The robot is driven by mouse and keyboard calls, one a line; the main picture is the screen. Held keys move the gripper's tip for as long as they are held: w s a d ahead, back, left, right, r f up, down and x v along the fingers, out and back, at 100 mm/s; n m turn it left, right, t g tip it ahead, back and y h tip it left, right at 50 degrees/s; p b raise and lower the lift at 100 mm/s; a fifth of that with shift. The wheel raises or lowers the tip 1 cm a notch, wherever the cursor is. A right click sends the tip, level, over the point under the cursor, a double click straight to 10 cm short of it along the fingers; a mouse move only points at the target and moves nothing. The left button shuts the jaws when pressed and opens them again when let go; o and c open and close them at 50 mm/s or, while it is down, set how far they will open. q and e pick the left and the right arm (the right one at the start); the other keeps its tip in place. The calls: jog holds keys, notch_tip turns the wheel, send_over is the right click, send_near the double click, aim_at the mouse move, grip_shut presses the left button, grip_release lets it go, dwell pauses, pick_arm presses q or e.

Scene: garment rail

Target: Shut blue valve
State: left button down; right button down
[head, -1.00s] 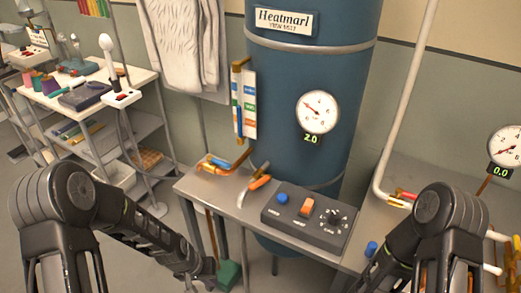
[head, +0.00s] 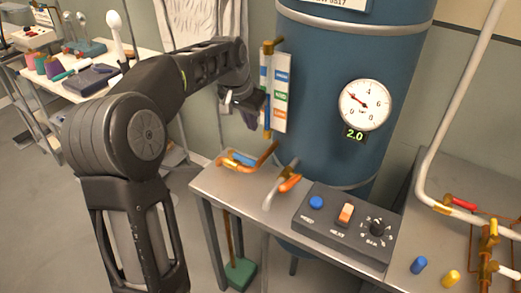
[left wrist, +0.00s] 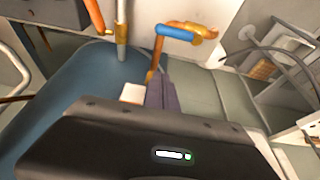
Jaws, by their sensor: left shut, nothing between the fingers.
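The blue valve is a short blue lever (head: 240,158) on a copper pipe fitting, low on the left side of the blue tank. The lever also shows in the left wrist view (left wrist: 175,32), lying beside the copper fitting. I cannot tell its exact angle to the pipe. My left gripper (head: 251,119) is above the lever, beside the sight gauge, apart from the lever. Its dark fingers (left wrist: 160,94) are shut with nothing between them. My right gripper is out of view.
An orange-handled valve (head: 290,183) is right of the blue one. A control box (head: 345,228) sits on the metal bench (head: 228,190). The sight gauge with labels (head: 281,92) stands close to the left gripper. The tank's dial (head: 365,104) reads 2.0.

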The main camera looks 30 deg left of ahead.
aim_at(242, 160)
pick_arm(q)
jog(key=shift+f, duration=0.1)
jog(key=p+x, duration=0.1)
jog(key=x, duration=0.9)
jog(key=shift+p, duration=0.4)
jog(key=s+p, duration=0.1)
jog(key=s, duration=0.2)
jog(key=shift+s+f, duration=0.15)
jog(key=shift+s, duration=0.05)
jog(key=shift+s+f, duration=0.1)
jog(key=shift+s, duration=0.1)
jog(key=shift+f, duration=0.15)
